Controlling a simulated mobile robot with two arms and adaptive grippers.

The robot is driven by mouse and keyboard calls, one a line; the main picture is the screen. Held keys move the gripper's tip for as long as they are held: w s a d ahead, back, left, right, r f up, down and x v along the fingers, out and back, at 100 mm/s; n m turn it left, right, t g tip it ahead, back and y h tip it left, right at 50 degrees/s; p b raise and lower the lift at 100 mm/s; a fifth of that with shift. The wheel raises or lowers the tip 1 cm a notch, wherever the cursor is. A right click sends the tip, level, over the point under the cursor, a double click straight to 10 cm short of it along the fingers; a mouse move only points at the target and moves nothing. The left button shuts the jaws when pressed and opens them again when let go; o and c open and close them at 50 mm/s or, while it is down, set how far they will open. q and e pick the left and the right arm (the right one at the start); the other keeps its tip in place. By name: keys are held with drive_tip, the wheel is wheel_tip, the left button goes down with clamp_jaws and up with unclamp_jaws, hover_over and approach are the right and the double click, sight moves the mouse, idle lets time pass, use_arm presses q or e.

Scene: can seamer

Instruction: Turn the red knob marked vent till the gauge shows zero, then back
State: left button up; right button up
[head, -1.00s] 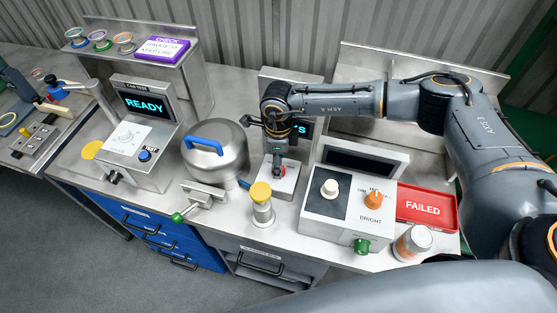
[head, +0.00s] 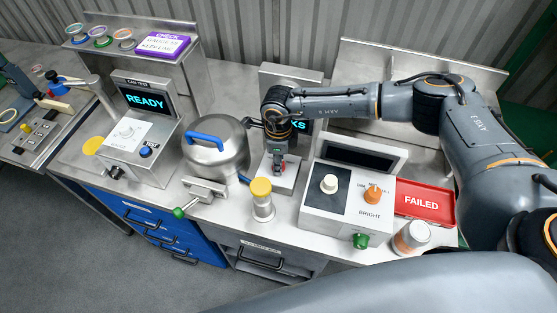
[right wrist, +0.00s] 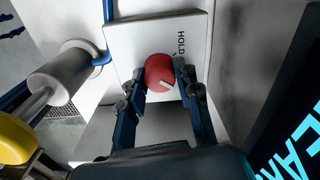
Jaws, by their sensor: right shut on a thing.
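The red knob (right wrist: 160,72) sits on a white plate (right wrist: 127,38). Its white pointer line points down and right in the right wrist view. The word HOLD is printed beside it; the word vent does not show. My right gripper (right wrist: 161,78) is shut on the knob, one finger on each side. In the head view my right gripper (head: 277,165) points down at the knob, which it mostly hides. A dark screen with cyan letters (right wrist: 290,160) stands close by; the head view shows only its last letters, KS (head: 299,126). No gauge reading is visible. My left gripper is not in view.
A steel dome with a blue handle (head: 215,148) stands close left of my right gripper. A yellow-topped post (head: 261,198) is in front.

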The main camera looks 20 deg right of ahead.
drive_tip(key=shift+f+n+b, duration=0.15)
drive_tip(key=shift+n+b, duration=0.15)
drive_tip(key=shift+b, duration=0.2)
drive_tip(key=n+b, duration=1.3)
drive_tip(key=b, duration=0.5)
drive_tip(key=shift+f, duration=0.1)
drive_tip(key=shift+r+n+b, duration=0.2)
drive_tip(key=shift+n+b, duration=1)
drive_tip(key=shift+b, duration=0.1)
drive_tip(key=o, duration=1.2)
drive_tip(key=shift+c, duration=0.2)
drive_tip(key=shift+r, duration=0.15)
wheel_tip(320, 180, up, 12)
